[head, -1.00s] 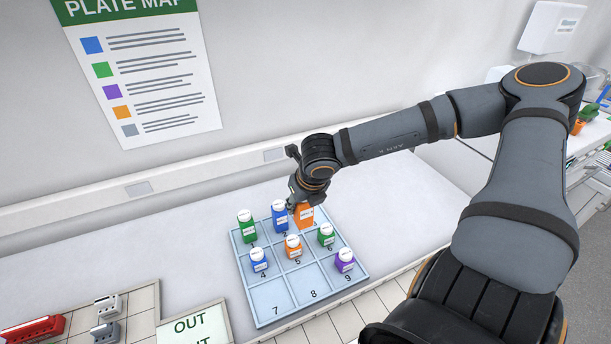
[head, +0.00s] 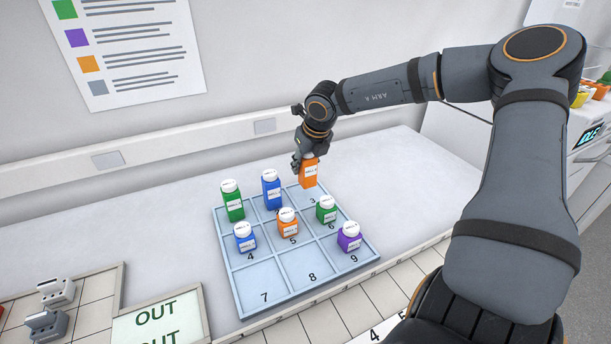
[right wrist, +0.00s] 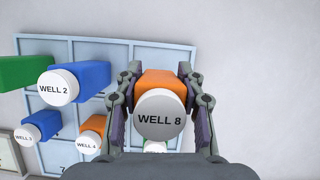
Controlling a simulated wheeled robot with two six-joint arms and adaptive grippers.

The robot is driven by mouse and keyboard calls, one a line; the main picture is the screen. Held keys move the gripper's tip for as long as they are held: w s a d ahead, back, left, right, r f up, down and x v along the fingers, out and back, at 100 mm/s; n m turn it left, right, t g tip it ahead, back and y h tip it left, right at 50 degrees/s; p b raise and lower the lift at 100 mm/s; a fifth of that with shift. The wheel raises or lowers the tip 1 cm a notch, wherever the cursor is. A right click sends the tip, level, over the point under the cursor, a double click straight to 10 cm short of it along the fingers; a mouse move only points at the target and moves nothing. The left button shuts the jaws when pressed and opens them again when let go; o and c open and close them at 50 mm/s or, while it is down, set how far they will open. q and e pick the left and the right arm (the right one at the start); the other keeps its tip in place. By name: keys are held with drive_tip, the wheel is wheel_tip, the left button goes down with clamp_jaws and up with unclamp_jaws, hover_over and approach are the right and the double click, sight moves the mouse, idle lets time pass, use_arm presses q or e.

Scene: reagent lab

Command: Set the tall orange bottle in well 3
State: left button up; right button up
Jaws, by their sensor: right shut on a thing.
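The tall orange bottle (head: 309,173) is held in my right gripper (head: 307,157), at the back right corner of the tray. It looks upright and raised above well 3, whose printed number shows just below it. My left gripper is out of view.
Tall green (head: 233,205) and tall blue (head: 271,190) bottles stand in the back row. Short blue (head: 245,243), orange (head: 287,226) and green (head: 326,213) bottles stand in the middle row, a purple one (head: 349,241) in well 9. Wells 7 and 8 are empty.

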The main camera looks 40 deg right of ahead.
sight(305, 173)
drive_tip(key=shift+w+d+f, duration=0.1)
drive_tip(key=shift+d+f, duration=0.05)
drive_tip(key=shift+f, duration=1.4)
drive_tip(key=shift+w+d+f, duration=0.1)
drive_tip(key=shift+f, duration=0.35)
drive_tip(key=shift+r, duration=0.1)
drive_tip(key=shift+f, duration=0.2)
drive_tip(key=o, duration=1.2)
drive_tip(key=shift+c, duration=0.2)
drive_tip(key=shift+r, duration=0.1)
